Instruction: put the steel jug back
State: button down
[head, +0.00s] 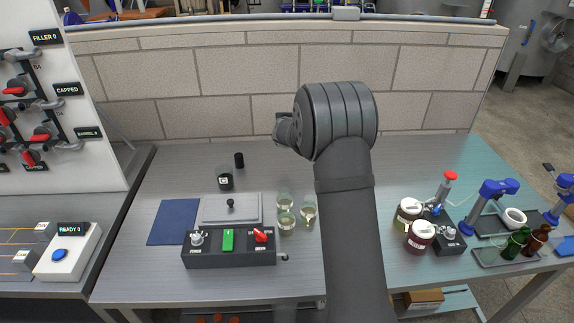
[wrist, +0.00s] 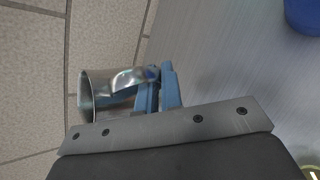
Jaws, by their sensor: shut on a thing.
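The steel jug (wrist: 100,92) shows at the left of the wrist view, shiny and tipped on its side in the picture, with its open mouth toward the left. My gripper (wrist: 158,88) has blue fingers, shut on the jug at its handle side. The tiled wall is behind the jug in that view. In the head view my arm hides the jug and the fingers, so the jug's height above the bench cannot be told.
Lidded jars (head: 420,238) and a bottle tray (head: 490,258) stand right. A blue round object (wrist: 303,14) shows in the wrist view.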

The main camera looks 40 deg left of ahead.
notch_tip(320, 180, down, 10)
jog(key=shift+f, duration=0.1)
dwell(0.4)
jog(key=shift+f, duration=0.1)
jog(key=c, duration=1.6)
grip_release()
jog(key=v, duration=1.2)
jog(key=shift+w, duration=0.1)
jog(key=x, duration=1.1)
jog(key=shift+w+a+f, duration=0.15)
jog(key=shift+w+f, duration=0.05)
jog(key=shift+w, duration=0.05)
